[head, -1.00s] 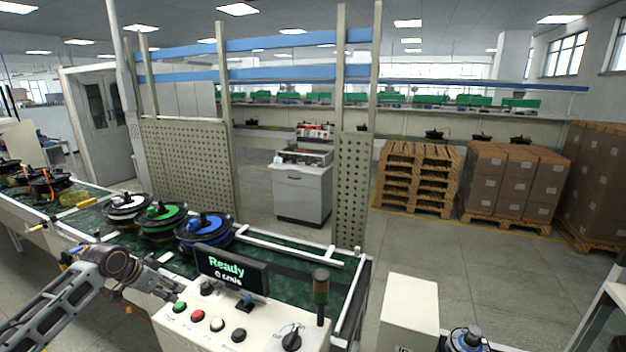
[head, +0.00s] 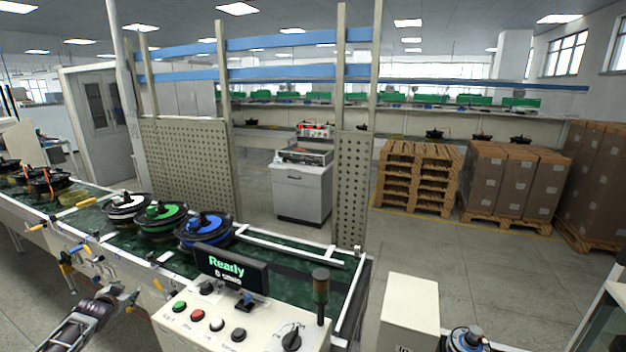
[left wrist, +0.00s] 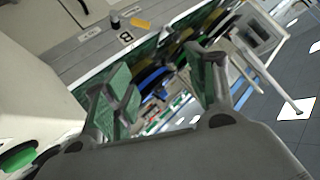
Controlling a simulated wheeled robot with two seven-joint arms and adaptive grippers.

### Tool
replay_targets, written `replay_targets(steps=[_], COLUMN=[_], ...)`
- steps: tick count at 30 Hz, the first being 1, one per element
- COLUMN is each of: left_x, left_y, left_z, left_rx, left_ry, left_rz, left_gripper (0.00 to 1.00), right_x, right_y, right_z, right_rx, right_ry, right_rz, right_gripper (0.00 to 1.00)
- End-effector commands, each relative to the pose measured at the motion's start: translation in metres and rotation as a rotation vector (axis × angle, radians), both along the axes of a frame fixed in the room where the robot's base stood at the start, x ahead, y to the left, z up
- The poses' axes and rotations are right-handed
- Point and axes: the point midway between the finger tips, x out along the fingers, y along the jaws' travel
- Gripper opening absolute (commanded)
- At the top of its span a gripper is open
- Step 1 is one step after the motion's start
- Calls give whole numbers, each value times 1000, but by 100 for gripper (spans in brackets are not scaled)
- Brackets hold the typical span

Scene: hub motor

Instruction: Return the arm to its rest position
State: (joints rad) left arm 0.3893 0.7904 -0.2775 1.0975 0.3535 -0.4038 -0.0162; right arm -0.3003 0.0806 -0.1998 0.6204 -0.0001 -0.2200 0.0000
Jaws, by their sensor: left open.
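My left arm (head: 82,325) enters the head view at the bottom left. Its gripper (head: 124,297) is in front of the conveyor's near side, to the left of the control panel, and low in the picture. In the left wrist view the two fingers of the gripper (left wrist: 160,90) stand apart with nothing held between them. My right arm and gripper are not in view.
Hub motors with white (head: 127,207), green (head: 162,221) and blue (head: 204,231) parts stand on the green conveyor (head: 270,262). The control panel (head: 240,325) has buttons and a display (head: 231,266) reading "Ready". Another motor (head: 466,340) sits at the bottom right.

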Motion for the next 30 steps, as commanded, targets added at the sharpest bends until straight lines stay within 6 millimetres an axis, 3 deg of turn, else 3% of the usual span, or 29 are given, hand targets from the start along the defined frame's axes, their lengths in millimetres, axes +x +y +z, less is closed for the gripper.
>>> replay_targets(steps=[1,3,12,20,30], left_x=[-8,-18,-72,-134,-230], left_y=[-2,-4,-28,-62,-119], left_z=[-28,-59,-184,-281,-392], left_rx=[3,13,24,7,-45], left_ry=[17,38,149,268,433], left_rz=[2,2,-13,-29,-37], left_gripper=[56,56,56,56,56], right_x=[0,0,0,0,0], right_y=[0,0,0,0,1], right_z=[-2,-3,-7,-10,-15], right_rx=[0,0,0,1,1], right_ry=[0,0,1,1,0], right_rz=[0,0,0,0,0], right_gripper=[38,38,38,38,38])
